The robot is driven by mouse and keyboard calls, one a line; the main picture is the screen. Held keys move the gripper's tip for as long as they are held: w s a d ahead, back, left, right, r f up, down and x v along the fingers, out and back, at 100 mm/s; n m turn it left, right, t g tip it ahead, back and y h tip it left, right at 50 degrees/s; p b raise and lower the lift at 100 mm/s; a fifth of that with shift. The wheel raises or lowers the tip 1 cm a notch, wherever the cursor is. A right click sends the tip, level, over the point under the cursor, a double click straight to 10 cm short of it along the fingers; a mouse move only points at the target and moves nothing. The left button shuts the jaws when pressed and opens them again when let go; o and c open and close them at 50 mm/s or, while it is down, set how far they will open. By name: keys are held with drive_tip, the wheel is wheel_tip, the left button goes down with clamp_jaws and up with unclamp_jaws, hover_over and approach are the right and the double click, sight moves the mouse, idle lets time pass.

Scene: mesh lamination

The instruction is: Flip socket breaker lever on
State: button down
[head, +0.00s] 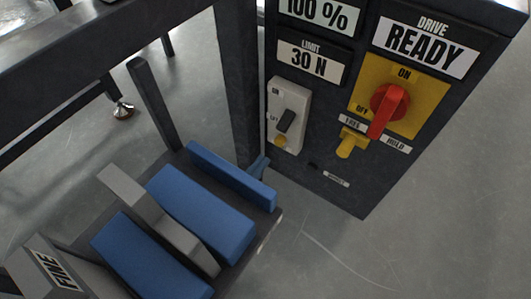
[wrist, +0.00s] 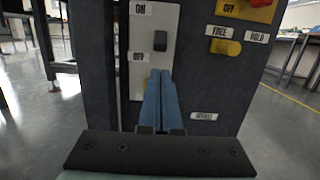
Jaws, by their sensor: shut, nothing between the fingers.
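The socket breaker is a pale plate (head: 293,93) on the dark cabinet, with a dark lever (head: 286,121) and a small yellow part below it (head: 279,141). In the wrist view, the plate (wrist: 165,15) carries an ON label above and an OFF label below, and the lever (wrist: 160,41) sits between their heights. I cannot tell which way the lever is set. My gripper (wrist: 160,72) has two blue fingers shut together and empty. The fingertips appear just below the lever, overlapping the lower plate; contact is unclear. In the head view, only a small blue part (head: 258,166) shows, mostly hidden.
The dark cabinet (head: 335,185) also bears a red rotary knob (head: 390,103) on a yellow plate and a yellow knob (head: 350,143), right of the breaker. A dark post (head: 235,85) stands close left. Blue blocks (head: 200,216) and a FINE-labelled box (head: 45,270) fill the lower left.

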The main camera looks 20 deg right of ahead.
sight(283, 127)
drive_tip(key=b+x, duration=0.3)
drive_tip(key=x, duration=0.5)
drive_tip(key=shift+w+d, duration=0.2)
drive_tip(key=shift+d, duration=0.1)
drive_tip(key=shift+a+r+p, duration=0.15)
drive_tip(key=shift+r+p, duration=0.2)
drive_tip(key=shift+p, duration=0.7)
drive_tip(key=r+p, duration=0.1)
drive_tip(key=p, duration=0.5)
drive_tip(key=a+r+y+p, duration=0.1)
drive_tip(key=p, duration=0.2)
drive_tip(key=shift+s+r+g, duration=0.35)
drive_tip(key=shift+s+g, duration=0.05)
drive_tip(key=shift+s, duration=0.1)
drive_tip(key=shift+f, duration=0.25)
